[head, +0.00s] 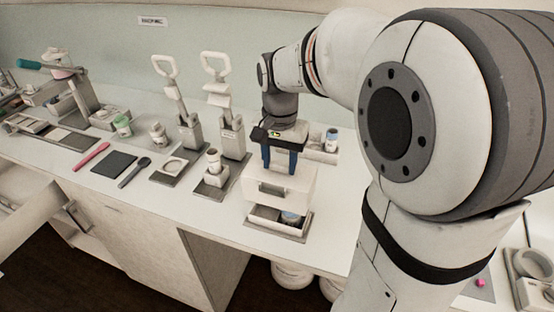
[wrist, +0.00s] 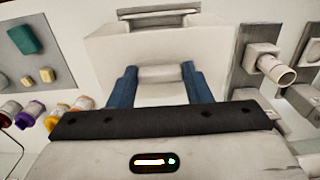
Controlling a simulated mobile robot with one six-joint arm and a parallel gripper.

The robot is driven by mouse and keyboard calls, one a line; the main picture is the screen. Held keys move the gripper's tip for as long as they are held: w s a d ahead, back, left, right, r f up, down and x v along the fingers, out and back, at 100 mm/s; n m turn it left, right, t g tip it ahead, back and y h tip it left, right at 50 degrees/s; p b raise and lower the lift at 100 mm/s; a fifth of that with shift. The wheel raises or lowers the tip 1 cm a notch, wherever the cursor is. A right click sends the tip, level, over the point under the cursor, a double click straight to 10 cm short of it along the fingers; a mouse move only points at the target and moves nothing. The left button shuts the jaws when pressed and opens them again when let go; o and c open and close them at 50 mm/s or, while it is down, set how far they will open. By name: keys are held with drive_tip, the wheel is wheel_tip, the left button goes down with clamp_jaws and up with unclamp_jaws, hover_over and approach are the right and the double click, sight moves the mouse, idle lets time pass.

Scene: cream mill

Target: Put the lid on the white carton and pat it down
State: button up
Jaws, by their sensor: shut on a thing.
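My gripper (head: 279,170) points down with its blue fingers shut on the raised grip of the white lid (head: 292,188). In the wrist view the fingers (wrist: 161,82) press both sides of that grip, and the lid (wrist: 105,50) spreads out beyond them. The lid is a deep, box-like cover. It hangs above the open white carton (head: 262,225), apart from it, with a gap at the front. A jar with a blue part (head: 291,217) shows inside the carton. The back of the carton is hidden by the lid.
The carton stands on a grey mat near the counter's front edge. A white stand with a cup (head: 214,172) is to the left, with two tall-handled tools (head: 228,130) behind it. A small white tray with a jar (head: 330,143) stands behind right.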

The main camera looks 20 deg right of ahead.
sight(280, 172)
drive_tip(key=shift+f, duration=0.15)
drive_tip(key=shift+f+b, duration=1.05)
drive_tip(key=shift+f, duration=0.4)
drive_tip(key=shift+f, duration=0.15)
drive_tip(key=shift+f+b, duration=1.05)
drive_tip(key=shift+f, duration=0.2)
drive_tip(key=shift+f, duration=0.2)
idle(0.5)
drive_tip(key=shift+f+b, duration=0.3)
drive_tip(key=shift+f, duration=0.35)
idle(0.4)
drive_tip(key=o, duration=1.3)
